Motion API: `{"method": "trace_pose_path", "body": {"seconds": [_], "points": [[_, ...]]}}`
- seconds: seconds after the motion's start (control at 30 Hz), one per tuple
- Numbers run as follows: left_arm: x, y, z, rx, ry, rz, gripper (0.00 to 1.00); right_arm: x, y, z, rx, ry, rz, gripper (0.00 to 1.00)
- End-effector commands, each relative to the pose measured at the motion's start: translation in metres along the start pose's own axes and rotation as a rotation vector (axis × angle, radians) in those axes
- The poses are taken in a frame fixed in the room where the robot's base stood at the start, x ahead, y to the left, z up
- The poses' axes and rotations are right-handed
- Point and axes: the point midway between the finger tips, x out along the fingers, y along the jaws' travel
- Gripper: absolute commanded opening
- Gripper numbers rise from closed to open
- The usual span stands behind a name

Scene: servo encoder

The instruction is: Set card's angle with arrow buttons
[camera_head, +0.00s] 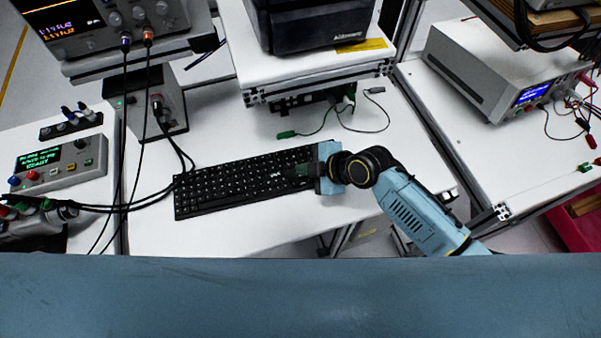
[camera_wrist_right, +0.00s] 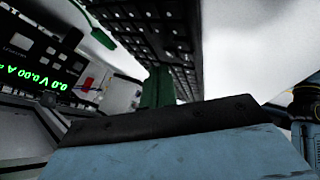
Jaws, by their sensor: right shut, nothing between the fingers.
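A black keyboard (camera_head: 235,183) lies on the white table, tilted up toward the right. Its keys also show in the right wrist view (camera_wrist_right: 150,25). My right gripper (camera_head: 294,171) comes in from the right and is over the right end of the keyboard, with its fingers shut and empty. The fingers show in the wrist view (camera_wrist_right: 157,88) as a narrow green-dark shape in front of the keys. I cannot tell whether the tips touch a key. The single arrow keys are too small to make out. I see no card or angle readout that I can identify. My left gripper is not in view.
A power supply (camera_head: 58,163) with a green display stands at the left. A black device (camera_head: 310,25) stands on a raised white shelf (camera_head: 240,60). A white instrument (camera_head: 490,70) is at the right.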

Motion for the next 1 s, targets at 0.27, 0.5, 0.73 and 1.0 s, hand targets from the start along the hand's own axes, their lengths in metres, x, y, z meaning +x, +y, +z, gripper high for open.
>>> {"method": "trace_pose_path", "body": {"seconds": [0.27,0.5,0.73,1.0], "points": [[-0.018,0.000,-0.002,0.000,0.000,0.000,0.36,-0.015,0.011,-0.011,0.000,0.000,0.002,0.00],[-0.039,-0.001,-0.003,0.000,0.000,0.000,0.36,-0.032,0.024,-0.023,-0.001,0.000,0.002,0.00],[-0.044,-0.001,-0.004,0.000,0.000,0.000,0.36,-0.035,0.026,-0.026,0.000,0.000,0.001,0.00],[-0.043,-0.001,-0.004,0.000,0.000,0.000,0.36,-0.035,0.025,-0.025,0.000,0.000,0.001,0.00]]}}
